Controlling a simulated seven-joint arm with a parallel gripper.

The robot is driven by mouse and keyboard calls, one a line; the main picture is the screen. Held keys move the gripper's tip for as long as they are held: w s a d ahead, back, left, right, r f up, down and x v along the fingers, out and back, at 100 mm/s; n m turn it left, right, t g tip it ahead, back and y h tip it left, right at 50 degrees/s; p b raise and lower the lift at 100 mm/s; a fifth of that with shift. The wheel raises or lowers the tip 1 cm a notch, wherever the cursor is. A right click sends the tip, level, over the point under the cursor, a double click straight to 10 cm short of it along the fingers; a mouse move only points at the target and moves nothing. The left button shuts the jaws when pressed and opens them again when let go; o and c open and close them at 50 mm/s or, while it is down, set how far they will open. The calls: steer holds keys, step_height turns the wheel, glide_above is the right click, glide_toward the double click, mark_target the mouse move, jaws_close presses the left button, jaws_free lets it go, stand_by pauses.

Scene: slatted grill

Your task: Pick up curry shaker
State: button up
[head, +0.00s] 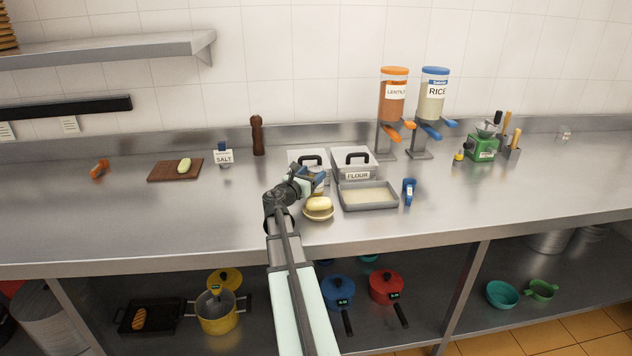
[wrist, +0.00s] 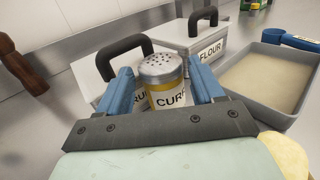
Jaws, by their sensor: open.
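The curry shaker (wrist: 163,87) has a silver perforated lid and a yellow and white label reading "CURR", partly cut off. In the wrist view it stands upright between the two blue fingers of my gripper (wrist: 160,92), with its lower part hidden behind the gripper body. The fingers are open on either side of it; I cannot tell whether either touches it. In the head view my gripper (head: 314,180) is at the front of the lidded bins and mostly hides the shaker.
A lidded bin (head: 307,174) and the flour bin (head: 358,158) stand close behind. A grey tray (head: 398,205) lies to the right, with a blue-handled tool (head: 409,190) beside it. A bowl with a pale yellow item (head: 319,205) sits just in front. The counter's left front is clear.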

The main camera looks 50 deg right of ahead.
steer(key=shift+w+d, duration=0.1)
steer(key=shift+d, duration=0.35)
steer(key=shift+c, duration=0.3)
steer(key=c, duration=0.8)
steer(key=shift+r, duration=0.15)
step_height(320, 180, up, 18)
stand_by(0.4)
step_height(320, 180, up, 7)
stand_by(0.7)
